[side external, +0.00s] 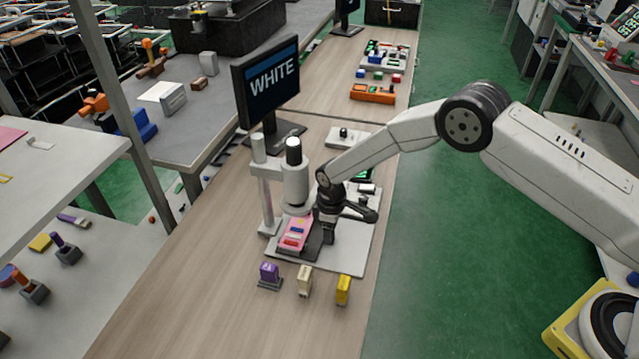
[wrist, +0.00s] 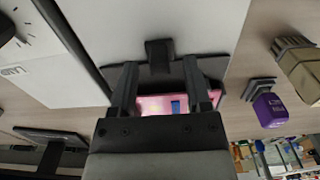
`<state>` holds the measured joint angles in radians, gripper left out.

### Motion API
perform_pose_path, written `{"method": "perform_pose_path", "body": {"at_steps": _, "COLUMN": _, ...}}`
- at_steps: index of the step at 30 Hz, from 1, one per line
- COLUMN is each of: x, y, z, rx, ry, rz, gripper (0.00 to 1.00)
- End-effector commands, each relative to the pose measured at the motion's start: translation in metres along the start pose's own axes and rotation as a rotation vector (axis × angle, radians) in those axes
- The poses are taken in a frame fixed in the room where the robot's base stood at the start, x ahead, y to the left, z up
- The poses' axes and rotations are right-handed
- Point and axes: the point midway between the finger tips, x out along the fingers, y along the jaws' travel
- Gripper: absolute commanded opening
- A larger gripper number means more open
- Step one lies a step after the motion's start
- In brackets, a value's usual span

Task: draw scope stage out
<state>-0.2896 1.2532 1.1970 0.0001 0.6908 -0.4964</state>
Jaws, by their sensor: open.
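The scope (side external: 294,180) is a white microscope with a black top, standing on a pale base plate (side external: 345,262). Its dark stage (side external: 313,248) sits low under the scope head and carries a pink board (side external: 294,234) with small coloured parts. My gripper (side external: 325,232) is low beside the stage, on its right. In the wrist view my gripper (wrist: 160,66) is open, its fingers either side of a dark tab (wrist: 159,57) at the stage's edge, with gaps on both sides. The pink board (wrist: 160,103) shows between the fingers, partly hidden by the gripper body.
A purple block (side external: 269,272), a cream block (side external: 304,281) and a yellow block (side external: 343,290) stand in front of the base plate. A monitor reading WHITE (side external: 268,82) stands behind the scope.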

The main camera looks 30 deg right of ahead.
Motion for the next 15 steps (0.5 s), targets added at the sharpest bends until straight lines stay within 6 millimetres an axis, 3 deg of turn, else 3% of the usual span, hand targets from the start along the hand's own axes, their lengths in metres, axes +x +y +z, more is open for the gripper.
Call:
{"method": "perform_pose_path", "body": {"at_steps": 6, "x": 0.0116, "y": -0.0002, "z": 0.0004, "rx": 0.0, "ry": 0.0, "rz": 0.0, "gripper": 0.62}}
{"method": "perform_pose_path", "body": {"at_steps": 15, "x": 0.0125, "y": -0.0002, "z": 0.0003, "rx": 0.0, "ry": 0.0, "rz": 0.0, "gripper": 0.62}}
